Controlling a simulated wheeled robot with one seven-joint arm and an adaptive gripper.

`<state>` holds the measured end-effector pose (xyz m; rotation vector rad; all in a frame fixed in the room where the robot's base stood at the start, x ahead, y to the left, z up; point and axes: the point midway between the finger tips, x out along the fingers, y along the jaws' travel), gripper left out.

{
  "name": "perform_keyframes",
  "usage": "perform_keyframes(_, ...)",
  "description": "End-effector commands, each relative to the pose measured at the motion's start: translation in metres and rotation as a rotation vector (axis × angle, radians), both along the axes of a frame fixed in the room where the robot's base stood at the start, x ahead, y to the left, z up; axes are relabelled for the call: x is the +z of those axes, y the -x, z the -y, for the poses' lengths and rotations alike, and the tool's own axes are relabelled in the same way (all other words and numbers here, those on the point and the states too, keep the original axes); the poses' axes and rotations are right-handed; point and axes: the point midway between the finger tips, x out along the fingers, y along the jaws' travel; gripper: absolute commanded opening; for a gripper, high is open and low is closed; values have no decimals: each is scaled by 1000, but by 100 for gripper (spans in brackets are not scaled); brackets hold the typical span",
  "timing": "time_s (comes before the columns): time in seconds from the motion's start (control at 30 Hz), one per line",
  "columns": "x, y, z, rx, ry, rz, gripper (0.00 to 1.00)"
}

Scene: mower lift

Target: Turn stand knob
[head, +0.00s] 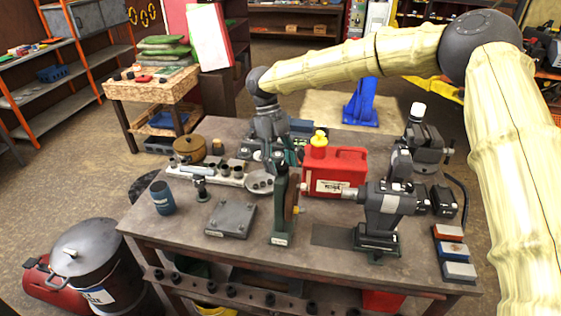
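My gripper (268,160) points down over the far middle of the workbench (325,262), behind a dark green upright stand (283,205). Its fingertips blend with dark items around them, so I cannot see whether they are open or touching anything. The green stand is upright on a small base near the bench's front middle. A small yellowish knob-like part (297,210) shows at its right side. A blue stand (361,103) is on the floor behind the bench; no knob on it is clear to me.
A red canister (335,171) with a yellow cap is right of my gripper. A grey bench machine (383,212) stands at front right, and a vise (425,142) behind it. A blue cup (162,197) and a grey plate (231,218) are at left. Bare bench shows along the front.

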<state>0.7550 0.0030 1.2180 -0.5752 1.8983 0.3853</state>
Motion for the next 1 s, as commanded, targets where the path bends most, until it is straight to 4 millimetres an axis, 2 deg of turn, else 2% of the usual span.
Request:
perform_keyframes(0.27,1,0,0,0,0,0,57)
perform_keyframes(0.43,10,-4,-2,-1,0,2,57)
perform_keyframes(1.0,95,-34,-22,0,0,1,57)
